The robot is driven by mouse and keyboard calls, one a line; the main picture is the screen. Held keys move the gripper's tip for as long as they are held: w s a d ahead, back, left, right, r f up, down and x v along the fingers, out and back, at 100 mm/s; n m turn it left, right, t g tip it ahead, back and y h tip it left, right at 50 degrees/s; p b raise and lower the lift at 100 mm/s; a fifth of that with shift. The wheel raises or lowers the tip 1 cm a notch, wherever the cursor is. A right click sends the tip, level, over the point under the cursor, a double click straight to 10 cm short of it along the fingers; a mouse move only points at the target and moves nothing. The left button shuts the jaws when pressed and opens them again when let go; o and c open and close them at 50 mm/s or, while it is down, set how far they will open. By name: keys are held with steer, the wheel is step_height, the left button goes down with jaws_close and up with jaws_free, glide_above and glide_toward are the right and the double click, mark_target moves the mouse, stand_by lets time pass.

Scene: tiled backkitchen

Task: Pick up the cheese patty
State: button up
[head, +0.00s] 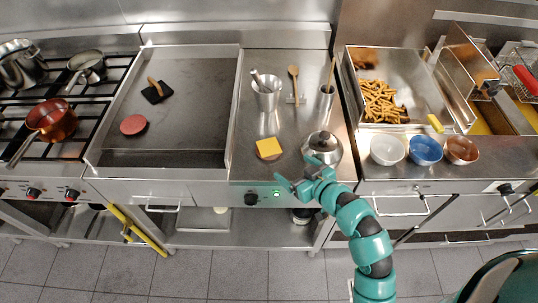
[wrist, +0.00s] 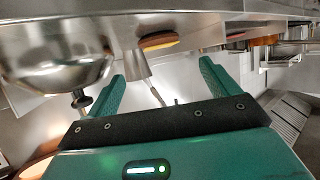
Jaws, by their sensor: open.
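The cheese patty (head: 268,148) is a brown patty with a square yellow cheese slice on top. It lies on the steel counter (head: 240,160) near its front edge. My teal gripper (head: 296,172) is in front of the counter edge, to the right of the patty and apart from it. Its fingers are spread and nothing is between them. In the wrist view the picture is turned over; the patty (wrist: 158,42) shows edge-on near the top, beyond the open fingers (wrist: 160,72).
A round metal pot with a lid (head: 322,150) stands just right of the patty, close to my gripper; its shiny side also fills the left of the wrist view (wrist: 50,60). A griddle (head: 190,105) with a plain red patty (head: 133,124) is left.

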steer(key=b, duration=0.4)
glide_toward(274, 153)
steer(key=x, duration=0.3)
steer(key=shift+w+a+r, duration=0.1)
steer(key=shift+w+a, duration=0.1)
steer(key=shift+a, duration=0.2)
steer(key=shift+f+p+x, duration=0.2)
steer(key=shift+p+x, duration=1.4)
steer(key=shift+x, duration=1.6)
steer(key=shift+d, duration=0.2)
steer(key=c, duration=0.8)
